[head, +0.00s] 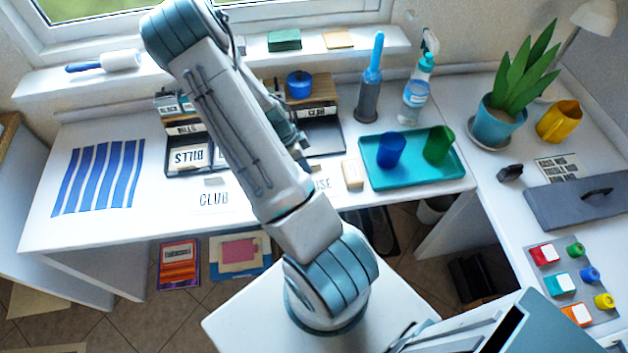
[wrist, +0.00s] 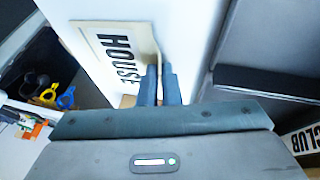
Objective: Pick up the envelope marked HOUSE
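The envelope marked HOUSE (wrist: 99,44) is cream with large dark letters, at the upper middle of the wrist view. It is over the white desk, and its right edge runs between my fingertips. My gripper (wrist: 160,86) has its two dark fingers close together, shut on that edge. I cannot tell whether the envelope is lifted clear of the desk.
A teal tray (head: 413,176) with blue and green cups is to the right.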

